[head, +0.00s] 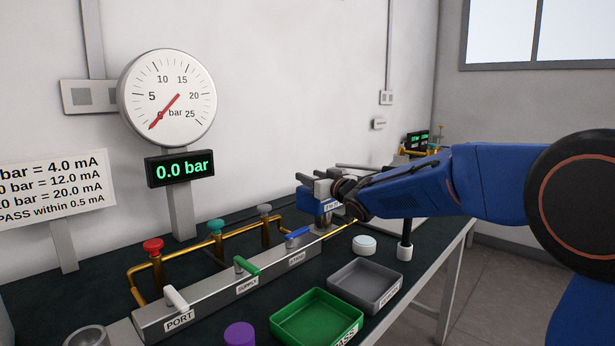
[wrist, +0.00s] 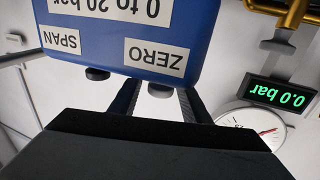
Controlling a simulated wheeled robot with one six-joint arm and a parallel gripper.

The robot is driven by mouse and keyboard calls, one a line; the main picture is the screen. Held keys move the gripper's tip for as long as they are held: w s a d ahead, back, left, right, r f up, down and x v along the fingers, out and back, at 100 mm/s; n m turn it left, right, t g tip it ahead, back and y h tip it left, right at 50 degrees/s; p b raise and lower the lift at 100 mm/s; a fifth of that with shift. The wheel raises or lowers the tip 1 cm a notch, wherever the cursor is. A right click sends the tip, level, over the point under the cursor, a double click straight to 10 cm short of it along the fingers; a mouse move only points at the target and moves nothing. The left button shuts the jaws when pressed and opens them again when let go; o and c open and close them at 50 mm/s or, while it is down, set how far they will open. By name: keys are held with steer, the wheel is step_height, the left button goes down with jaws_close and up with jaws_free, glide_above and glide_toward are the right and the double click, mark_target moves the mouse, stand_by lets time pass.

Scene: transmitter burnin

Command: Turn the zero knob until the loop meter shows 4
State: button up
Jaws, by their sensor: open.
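The blue transmitter (head: 318,220) stands on the bench in the head view, partly hidden by my gripper (head: 318,184). In the wrist view its blue case (wrist: 105,45) appears upside down, with ZERO and SPAN labels. The grey zero knob (wrist: 160,91) sticks out by the ZERO label. My gripper (wrist: 162,98) is open, with one dark finger on each side of this knob; I cannot tell whether they touch it. The darker span knob (wrist: 97,74) lies outside the fingers. I cannot make out a loop meter reading in mA.
A dial gauge (head: 168,98) and a display (head: 181,168) reading 0.0 bar stand behind a manifold (head: 215,297) with several valve handles. A green tray (head: 316,318), a grey tray (head: 366,285) and a white round piece (head: 364,245) are in front. Small displays (head: 417,141) glow farther back.

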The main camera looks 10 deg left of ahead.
steer(key=shift+x, duration=1.15)
steer(key=shift+c, duration=0.6)
steer(key=c, duration=0.9)
steer(key=shift+r+n+g+y, duration=0.1)
steer(key=shift+n+g+y, duration=0.2)
steer(key=shift+y, duration=0.1)
steer(key=shift+s+a+n+g+y, duration=0.15)
steer(key=shift+a+n+g+y, duration=0.05)
steer(key=shift+n+g+y, duration=0.45)
steer(key=o, duration=1)
